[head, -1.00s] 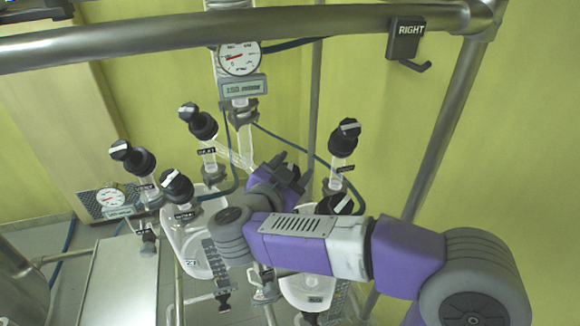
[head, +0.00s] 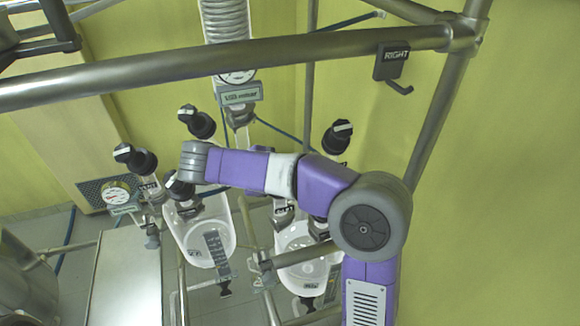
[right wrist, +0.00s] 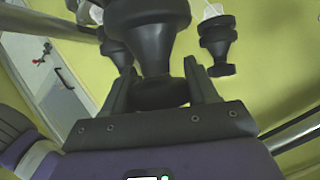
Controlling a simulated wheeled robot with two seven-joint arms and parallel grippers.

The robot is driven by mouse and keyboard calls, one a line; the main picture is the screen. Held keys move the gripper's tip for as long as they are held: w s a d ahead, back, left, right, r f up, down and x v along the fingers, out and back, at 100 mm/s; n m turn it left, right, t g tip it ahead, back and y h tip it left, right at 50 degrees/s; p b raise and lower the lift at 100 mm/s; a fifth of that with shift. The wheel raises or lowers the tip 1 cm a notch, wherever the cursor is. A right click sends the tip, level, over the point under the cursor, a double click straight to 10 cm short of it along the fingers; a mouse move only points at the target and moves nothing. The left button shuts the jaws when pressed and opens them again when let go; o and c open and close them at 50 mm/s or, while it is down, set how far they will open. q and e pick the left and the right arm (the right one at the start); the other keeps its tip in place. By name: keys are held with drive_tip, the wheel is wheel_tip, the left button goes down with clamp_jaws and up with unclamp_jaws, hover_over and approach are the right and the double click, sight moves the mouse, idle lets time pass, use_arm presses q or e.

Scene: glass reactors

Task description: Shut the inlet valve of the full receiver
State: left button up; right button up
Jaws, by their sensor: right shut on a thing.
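Two clear receivers hang in the head view, a left one (head: 187,238) and a right one (head: 322,270). I cannot tell their fill levels. Black valve knobs with white bars stand above them: one at the back (head: 197,122), one at the left (head: 135,157), one above the left receiver (head: 178,187) and one at the right (head: 337,137). My right gripper (right wrist: 155,88) is shut on a black valve knob (right wrist: 147,35) in the right wrist view. The head view hides this gripper behind my arm, so which valve it holds is unclear.
A steel rail (head: 225,57) crosses above the glassware, with a hook marked RIGHT (head: 392,65). Another black knob (right wrist: 217,42) is close to the right of the held one. A pressure gauge (head: 115,195) stands at the left, above a metal box (head: 122,270).

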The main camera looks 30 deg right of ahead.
drive_tip(key=shift+s+m+g+y, duration=0.1)
drive_tip(key=shift+m+g+y, duration=0.7)
drive_tip(key=shift+m, duration=0.3)
drive_tip(key=shift+f, duration=0.1)
drive_tip(key=o, duration=1)
drive_tip(key=shift+s, duration=0.1)
drive_tip(key=shift+c, duration=0.2)
drive_tip(key=shift+a, duration=0.15)
drive_tip(key=v, duration=0.7)
drive_tip(key=shift+r, duration=0.25)
drive_tip(key=shift+w+a, duration=0.1)
drive_tip(key=shift+w, duration=0.1)
